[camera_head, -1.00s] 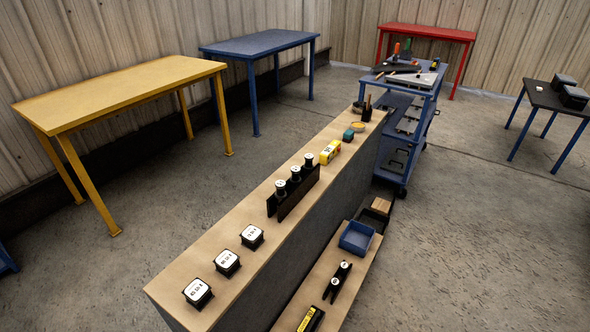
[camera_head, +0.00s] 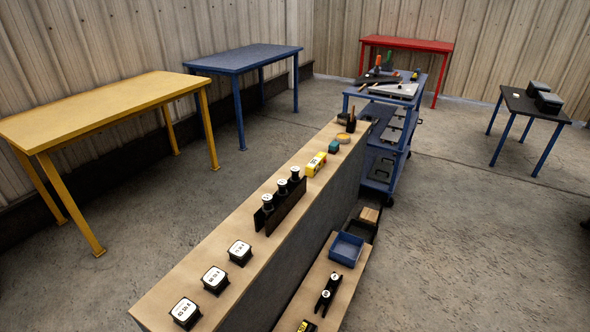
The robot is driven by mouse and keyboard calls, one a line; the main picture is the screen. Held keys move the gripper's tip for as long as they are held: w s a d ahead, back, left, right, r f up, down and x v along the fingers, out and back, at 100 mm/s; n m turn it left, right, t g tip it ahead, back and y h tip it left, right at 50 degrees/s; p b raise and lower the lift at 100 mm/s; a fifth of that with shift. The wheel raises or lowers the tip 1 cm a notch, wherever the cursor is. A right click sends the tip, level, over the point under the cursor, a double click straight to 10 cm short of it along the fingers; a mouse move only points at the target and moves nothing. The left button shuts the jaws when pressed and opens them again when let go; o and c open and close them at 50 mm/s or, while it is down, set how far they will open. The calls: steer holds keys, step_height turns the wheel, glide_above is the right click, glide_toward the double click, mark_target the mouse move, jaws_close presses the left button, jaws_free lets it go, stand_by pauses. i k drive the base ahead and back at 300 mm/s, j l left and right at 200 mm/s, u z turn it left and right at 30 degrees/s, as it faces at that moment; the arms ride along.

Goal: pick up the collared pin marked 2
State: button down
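Several black collared pins with white tops stand in two dark holders. Three pins (camera_head: 281,187) stand upright in a row in a black rack (camera_head: 287,207) on the upper wooden shelf. My gripper is not in view.
Three black boxes with white labelled tops (camera_head: 214,279) stand at the near end of the upper shelf (camera_head: 170,281). A yellow item (camera_head: 316,164) and a teal block (camera_head: 334,146) stand farther along. A blue bin (camera_head: 346,249) is on the lower shelf. A blue cart (camera_head: 399,93) stands beyond; floor is open at right.

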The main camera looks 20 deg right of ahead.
mark_target(295, 171)
steer(key=i+l+u, duration=0.3)
steer(key=i+l, duration=0.15)
steer(key=i+l+u, duration=0.1)
steer(key=l, duration=0.35)
steer(key=i+l+u, duration=0.3)
steer(key=i+l, duration=0.15)
steer(key=l, duration=0.25)
steer(key=i+l+u, duration=0.15)
steer(key=l, duration=0.2)
steer(key=i+l+u, duration=0.15)
steer(key=l, duration=0.25)
steer(key=i+l+u, duration=0.15)
steer(key=l, duration=0.25)
steer(key=k, duration=0.05)
